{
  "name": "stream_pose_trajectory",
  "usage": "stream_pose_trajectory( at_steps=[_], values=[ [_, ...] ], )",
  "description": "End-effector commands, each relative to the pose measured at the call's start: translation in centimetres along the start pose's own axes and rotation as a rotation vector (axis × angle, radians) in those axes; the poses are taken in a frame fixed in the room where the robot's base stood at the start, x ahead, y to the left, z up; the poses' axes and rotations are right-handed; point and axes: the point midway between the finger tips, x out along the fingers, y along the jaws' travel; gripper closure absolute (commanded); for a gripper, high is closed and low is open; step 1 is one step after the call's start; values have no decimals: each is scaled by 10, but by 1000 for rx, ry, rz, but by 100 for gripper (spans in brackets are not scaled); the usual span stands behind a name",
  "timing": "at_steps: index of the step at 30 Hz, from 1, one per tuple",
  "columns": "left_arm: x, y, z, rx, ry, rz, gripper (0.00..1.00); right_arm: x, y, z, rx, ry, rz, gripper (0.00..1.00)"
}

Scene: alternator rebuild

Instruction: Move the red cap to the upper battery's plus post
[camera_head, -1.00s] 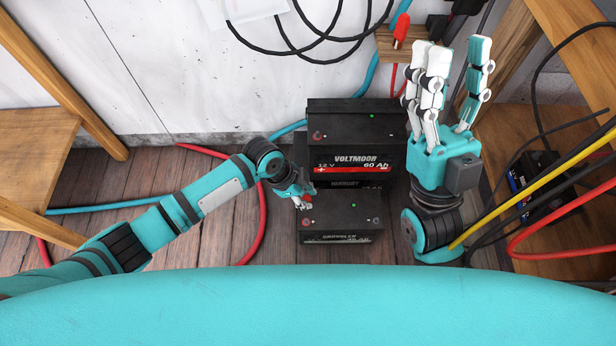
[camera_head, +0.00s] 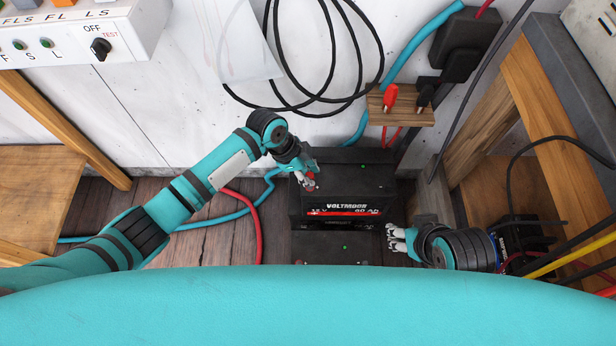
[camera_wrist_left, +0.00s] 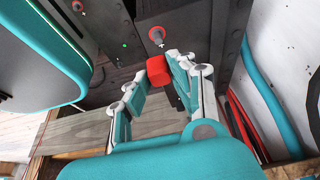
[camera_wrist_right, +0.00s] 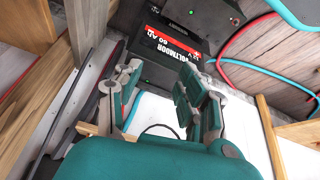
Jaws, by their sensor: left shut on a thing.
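The upper battery (camera_head: 300,206), black with a red stripe and "60 Ah" on its front, stands behind the lower battery (camera_head: 318,249). My left gripper (camera_head: 309,180) is above the upper battery's left end. It is shut on the red cap (camera_wrist_left: 158,70), a small red cylinder between its fingertips. In the left wrist view, a post with a red ring (camera_wrist_left: 156,35) shows just beyond the cap on the upper battery. They look apart there. Another post (camera_wrist_left: 77,6) shows on the lower battery. My right gripper (camera_wrist_right: 152,98) is open and empty, right of the batteries.
A wooden block (camera_head: 408,116) on the wall holds a red plug (camera_head: 390,97) and a black one (camera_head: 425,95). Black cables (camera_head: 330,60) hang on the wall. Wooden furniture stands on both sides. A red cable (camera_head: 256,225) lies on the floor left of the batteries.

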Motion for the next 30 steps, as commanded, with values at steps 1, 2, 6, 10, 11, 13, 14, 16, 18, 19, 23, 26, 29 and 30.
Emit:
stream_pose_trajectory(
  at_steps=[1, 2, 6, 10, 11, 13, 14, 16, 18, 19, 23, 26, 29, 30],
  values=[
    [-4, -1, -2, 0, 0, 1, 90, -4, 1, 9, 1, -45, 2, 60],
    [-5, -1, -2, 0, 0, 1, 90, -5, 2, 14, 2, -68, 3, 60],
    [-6, -2, -2, 0, 0, 1, 90, -7, 2, 25, 4, -117, 5, 60],
    [-4, -2, -1, 1, 0, 2, 90, -3, 2, 20, 3, -90, 3, 60],
    [-3, -2, -1, 1, 0, 1, 90, -2, 1, 17, 2, -76, 3, 60],
    [-1, -2, 0, 1, 0, 1, 90, 1, 0, 9, 1, -37, 1, 60],
    [0, -2, 0, 1, 0, 1, 90, 2, 0, 5, 0, -18, 0, 60],
    [2, -2, 1, 0, 0, 1, 90, 4, -1, -5, -1, 30, -2, 60],
    [4, -2, 2, 0, 0, 1, 90, 6, -2, -16, -3, 78, -4, 60],
    [5, -2, 2, 0, 0, 1, 90, 7, -3, -20, -3, 98, -6, 60],
    [8, -2, 4, 0, 0, 1, 90, 8, -5, -38, -6, 185, -11, 60],
    [11, -2, 5, 0, -1, 1, 90, 8, -7, -52, -7, 252, -14, 60],
    [14, -2, 6, 0, -1, 1, 90, 8, -9, -65, -9, 319, -18, 60],
    [15, -2, 7, 0, -1, 1, 90, 7, -10, -71, -9, 346, -19, 60]
  ],
)
